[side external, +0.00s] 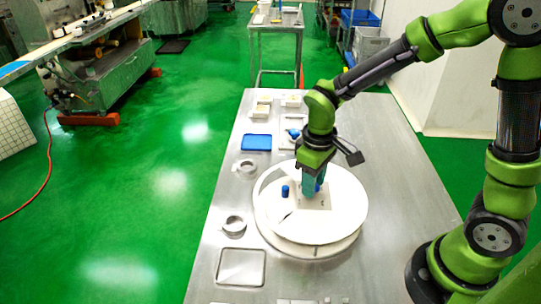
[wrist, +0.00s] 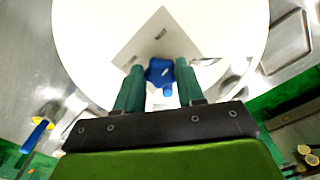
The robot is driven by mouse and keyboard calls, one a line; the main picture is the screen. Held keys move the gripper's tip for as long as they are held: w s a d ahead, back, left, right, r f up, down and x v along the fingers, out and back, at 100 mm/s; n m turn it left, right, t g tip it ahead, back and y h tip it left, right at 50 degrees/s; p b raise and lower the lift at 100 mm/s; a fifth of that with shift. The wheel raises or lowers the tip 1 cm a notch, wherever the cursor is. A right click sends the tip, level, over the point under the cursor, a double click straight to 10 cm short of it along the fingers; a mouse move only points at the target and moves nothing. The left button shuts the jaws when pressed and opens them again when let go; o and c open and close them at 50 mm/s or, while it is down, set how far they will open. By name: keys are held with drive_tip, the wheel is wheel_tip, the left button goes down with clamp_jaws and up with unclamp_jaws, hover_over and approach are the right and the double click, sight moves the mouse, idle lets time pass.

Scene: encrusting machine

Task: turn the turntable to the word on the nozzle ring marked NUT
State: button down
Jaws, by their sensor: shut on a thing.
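The turntable (side external: 345,218) is a large white disc on the steel table, and it fills the top of the wrist view (wrist: 85,35). A pale square plate (side external: 321,203) with small dark marks lies on it; the marks are too small to read. My gripper (wrist: 158,80) points down over the disc, shut on a blue lobed knob (wrist: 160,70). The knob is mostly hidden by the fingers in the side view. Two metal rings stand left of the turntable, a nearer ring (side external: 233,227) and a farther ring (side external: 244,168). No word NUT is legible.
A blue peg (side external: 285,191) stands on the disc left of my gripper. A blue tray (side external: 256,142), small containers (side external: 262,108) and a shallow metal tray (side external: 241,267) line the table's left side. The table is clear right of the turntable.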

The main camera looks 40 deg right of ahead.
drive_tip(key=shift+w+r+n, duration=0.1)
drive_tip(key=shift+n, duration=3.2)
drive_tip(key=c, duration=0.7)
unclamp_jaws()
drive_tip(key=shift+d, duration=0.1)
wheel_tip(320, 180, up, 17)
drive_tip(key=shift+f, duration=0.1)
